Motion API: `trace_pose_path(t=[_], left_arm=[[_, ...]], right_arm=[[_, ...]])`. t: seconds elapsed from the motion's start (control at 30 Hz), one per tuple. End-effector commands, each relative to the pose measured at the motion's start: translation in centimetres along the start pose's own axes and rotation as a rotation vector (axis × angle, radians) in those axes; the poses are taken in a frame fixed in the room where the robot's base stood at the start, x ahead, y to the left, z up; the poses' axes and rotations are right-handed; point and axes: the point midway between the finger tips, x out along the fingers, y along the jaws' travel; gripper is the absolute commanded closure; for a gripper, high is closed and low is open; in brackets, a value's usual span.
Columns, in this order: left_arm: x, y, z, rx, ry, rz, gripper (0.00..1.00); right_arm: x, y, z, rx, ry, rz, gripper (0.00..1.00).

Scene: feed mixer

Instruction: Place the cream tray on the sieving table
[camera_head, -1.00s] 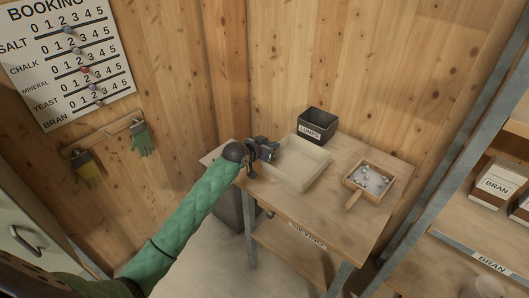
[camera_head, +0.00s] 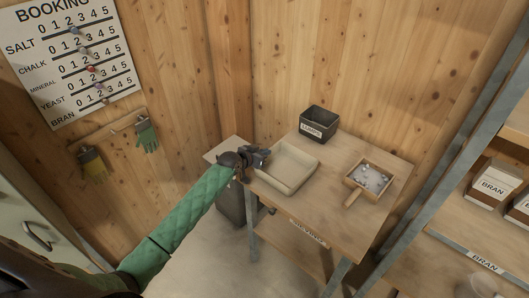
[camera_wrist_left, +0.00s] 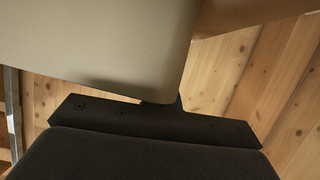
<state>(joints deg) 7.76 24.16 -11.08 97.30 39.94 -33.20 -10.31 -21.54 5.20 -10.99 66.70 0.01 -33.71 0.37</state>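The cream tray (camera_head: 305,179) is empty and roughly level, at the front left of the sieving table (camera_head: 342,222). Its near left side lies along the table's front edge. From the head view I cannot tell whether it rests on the top or hangs just above it. My left gripper (camera_head: 262,157) is at the tray's left wall and appears shut on it; the fingertips are partly hidden. In the left wrist view the tray (camera_wrist_left: 100,45) fills the upper left, close above the gripper's dark body. My right gripper is not in view.
A black LUMPS box (camera_head: 318,123) stands at the table's back. A wooden sieve (camera_head: 368,180) with pale lumps and a handle lies on the right. A shelf with BRAN boxes (camera_head: 493,187) stands further right. A dark bin (camera_head: 231,204) is below the table's left end.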

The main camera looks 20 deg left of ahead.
Motion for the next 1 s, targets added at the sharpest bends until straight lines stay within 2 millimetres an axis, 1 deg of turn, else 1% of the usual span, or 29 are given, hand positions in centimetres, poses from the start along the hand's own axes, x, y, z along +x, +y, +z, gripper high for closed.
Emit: trace_pose_path(t=[0.2, 0.27, 0.33, 0.7, 0.73, 0.8, 0.83, 0.9, 1.0], left_arm=[[0.1, 0.0, 0.2, 0.0, 0.0, 0.0, 1.0], [0.1, 0.0, 0.2, 0.0, 0.0, 0.0, 0.9], [0.1, 0.0, 0.2, 0.0, 0.0, 0.0, 0.76], [0.0, 0.0, -0.1, 0.0, 0.0, 0.0, 0.76], [-0.2, 0.0, 0.0, 0.0, 0.0, 0.0, 0.76], [-0.8, 0.0, 0.2, 0.002, -0.001, 0.0, 0.76], [-1.2, 0.0, 0.3, 0.002, -0.001, 0.0, 0.76], [-2.2, 0.0, 0.3, 0.003, -0.002, 0.0, 0.76], [-4.1, -0.1, 0.4, 0.003, -0.001, 0.0, 0.76]], right_arm=[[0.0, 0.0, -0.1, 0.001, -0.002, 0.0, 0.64], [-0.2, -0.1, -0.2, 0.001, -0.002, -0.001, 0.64], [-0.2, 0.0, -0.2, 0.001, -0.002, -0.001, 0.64], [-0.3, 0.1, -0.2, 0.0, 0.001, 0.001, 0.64], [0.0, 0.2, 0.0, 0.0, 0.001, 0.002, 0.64], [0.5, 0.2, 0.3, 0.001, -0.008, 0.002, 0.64], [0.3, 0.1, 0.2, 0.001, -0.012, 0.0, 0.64], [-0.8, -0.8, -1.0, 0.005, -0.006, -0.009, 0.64], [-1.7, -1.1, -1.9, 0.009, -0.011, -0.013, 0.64]])
